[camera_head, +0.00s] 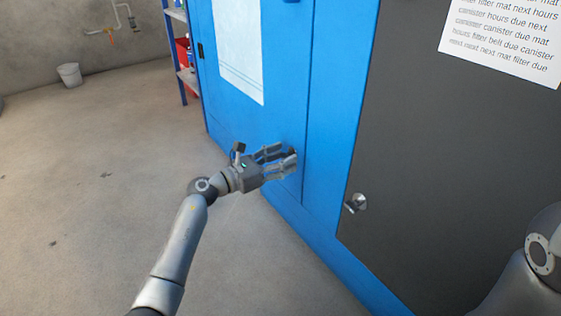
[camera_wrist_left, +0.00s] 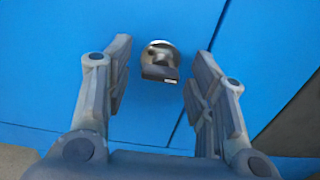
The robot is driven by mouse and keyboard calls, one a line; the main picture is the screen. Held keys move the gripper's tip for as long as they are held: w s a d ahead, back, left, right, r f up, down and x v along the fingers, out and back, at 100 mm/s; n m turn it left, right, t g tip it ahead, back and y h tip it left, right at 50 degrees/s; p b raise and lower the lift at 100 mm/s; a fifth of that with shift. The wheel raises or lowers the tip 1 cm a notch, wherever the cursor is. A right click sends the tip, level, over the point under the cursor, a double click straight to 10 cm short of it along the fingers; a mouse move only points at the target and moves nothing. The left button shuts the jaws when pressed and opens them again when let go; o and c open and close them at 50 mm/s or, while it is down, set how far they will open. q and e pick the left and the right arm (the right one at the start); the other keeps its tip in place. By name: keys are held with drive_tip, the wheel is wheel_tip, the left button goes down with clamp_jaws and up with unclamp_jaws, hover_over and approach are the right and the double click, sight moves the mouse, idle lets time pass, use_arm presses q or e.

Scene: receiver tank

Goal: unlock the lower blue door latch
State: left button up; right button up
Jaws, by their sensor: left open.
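The lower blue door latch (camera_wrist_left: 160,60) is a small round metal knob with a dark slotted tab, on the blue door (camera_wrist_left: 60,30). In the left wrist view it sits between my left gripper's fingers (camera_wrist_left: 160,82), with a gap on both sides. My left gripper (camera_head: 284,160) is open and empty, close to the door's right edge in the head view. There the gripper hides the latch. The blue door (camera_head: 235,125) is shut. My right gripper is out of view; only part of my right arm shows at the lower right.
A dark grey panel (camera_head: 430,140) with its own metal latch (camera_head: 356,203) and a paper notice (camera_head: 505,40) is to the right. A shelf with a red bin (camera_head: 183,52) stands behind left. A white bucket (camera_head: 69,74) is by the wall. The floor at left is clear.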

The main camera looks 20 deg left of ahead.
use_arm(q)
clamp_jaws()
idle(0.3)
